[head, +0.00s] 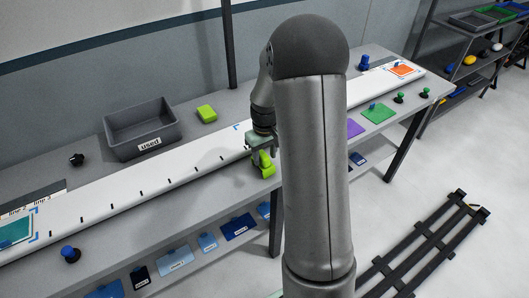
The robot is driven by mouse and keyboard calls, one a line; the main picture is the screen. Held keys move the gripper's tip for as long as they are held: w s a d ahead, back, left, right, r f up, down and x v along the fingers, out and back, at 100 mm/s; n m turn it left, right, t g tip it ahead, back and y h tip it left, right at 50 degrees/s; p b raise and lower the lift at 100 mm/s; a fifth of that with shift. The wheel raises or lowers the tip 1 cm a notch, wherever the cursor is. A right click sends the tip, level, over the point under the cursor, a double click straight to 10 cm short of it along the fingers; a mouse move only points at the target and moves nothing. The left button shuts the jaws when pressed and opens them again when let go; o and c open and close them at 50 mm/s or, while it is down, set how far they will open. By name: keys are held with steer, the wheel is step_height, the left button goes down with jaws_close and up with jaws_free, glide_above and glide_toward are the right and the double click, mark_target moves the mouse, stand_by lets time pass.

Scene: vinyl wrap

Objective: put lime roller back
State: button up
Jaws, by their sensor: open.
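A lime thing that looks like the roller (264,168) is at the front edge of the long white board, left of my arm. My gripper (260,152) is directly above it, with its fingers low at the roller's top. The gripper is open; whether its fingers are around the roller or touching it is too small to tell. My arm hides the table just to the right.
A grey bin labelled "used" (139,129) and a lime block (206,114) stand behind the white board (150,185). Dark and blue knobs, including one at the front left (69,254), stand around. Blue cards (240,227) lie on a lower shelf. A green sheet (379,114) lies right.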

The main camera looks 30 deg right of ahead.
step_height(320, 180, up, 12)
steer(key=b, duration=0.1)
steer(key=s+a, duration=0.7)
steer(key=s, duration=0.5)
steer(key=s+a+m+t, duration=0.1)
steer(key=s+a, duration=0.6)
steer(key=s, duration=0.5)
steer(key=shift+a+f, duration=0.25)
steer(key=shift+f, duration=0.05)
